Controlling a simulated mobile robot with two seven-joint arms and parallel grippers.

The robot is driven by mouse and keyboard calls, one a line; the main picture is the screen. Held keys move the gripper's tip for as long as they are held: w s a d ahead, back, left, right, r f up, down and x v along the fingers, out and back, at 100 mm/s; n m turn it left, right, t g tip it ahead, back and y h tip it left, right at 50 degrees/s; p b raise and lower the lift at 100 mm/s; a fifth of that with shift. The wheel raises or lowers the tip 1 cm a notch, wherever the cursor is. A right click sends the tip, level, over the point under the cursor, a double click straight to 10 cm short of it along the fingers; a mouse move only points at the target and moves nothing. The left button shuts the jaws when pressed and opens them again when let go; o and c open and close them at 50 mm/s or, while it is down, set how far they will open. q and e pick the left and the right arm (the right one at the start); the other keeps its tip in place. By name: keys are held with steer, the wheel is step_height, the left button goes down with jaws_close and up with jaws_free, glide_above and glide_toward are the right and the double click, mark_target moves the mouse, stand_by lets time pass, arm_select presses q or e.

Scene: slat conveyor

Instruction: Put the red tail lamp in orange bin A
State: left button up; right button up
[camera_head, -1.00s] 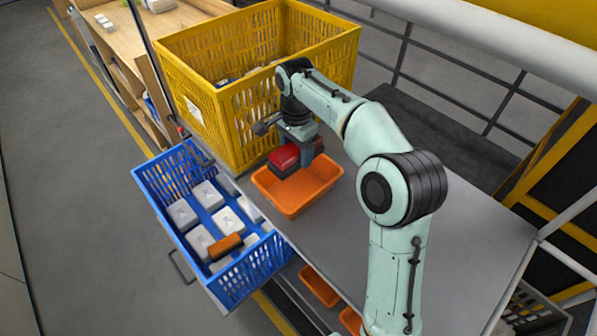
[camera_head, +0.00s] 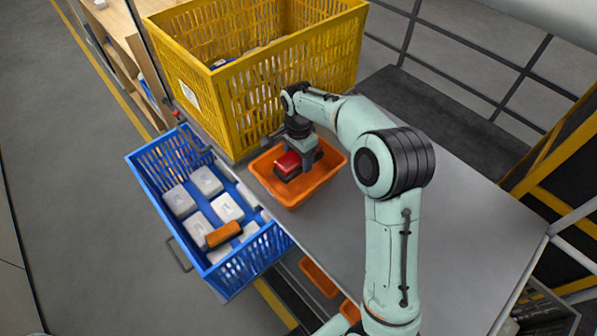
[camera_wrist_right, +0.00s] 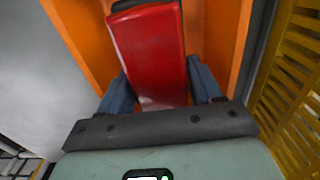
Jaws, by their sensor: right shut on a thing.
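The red tail lamp (camera_head: 288,164) is a red block with a dark base. My right gripper (camera_head: 300,160) is shut on it and holds it inside the orange bin (camera_head: 325,180) on the grey table. In the right wrist view the lamp (camera_wrist_right: 150,50) sits between the two fingers of my right gripper (camera_wrist_right: 160,88), with orange bin walls (camera_wrist_right: 75,35) on both sides. Whether the lamp touches the bin floor cannot be told. No letter shows on the bin. My left gripper is not in view.
A tall yellow crate (camera_head: 295,95) stands right behind the orange bin. A blue crate (camera_head: 150,170) with several white boxes and an orange block (camera_head: 224,234) is at the left. More orange bins (camera_head: 320,277) sit below the table edge. The table (camera_head: 450,215) is bare at right.

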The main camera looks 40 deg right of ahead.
step_height(320, 180, down, 7)
steer(key=shift+r, duration=0.2)
stand_by(0.3)
steer(key=shift+f+b, duration=0.15)
steer(key=shift+b, duration=0.15)
steer(key=o, duration=1.2)
step_height(320, 180, up, 12)
steer(key=shift+r+p, duration=0.15)
steer(key=shift+p, duration=0.55)
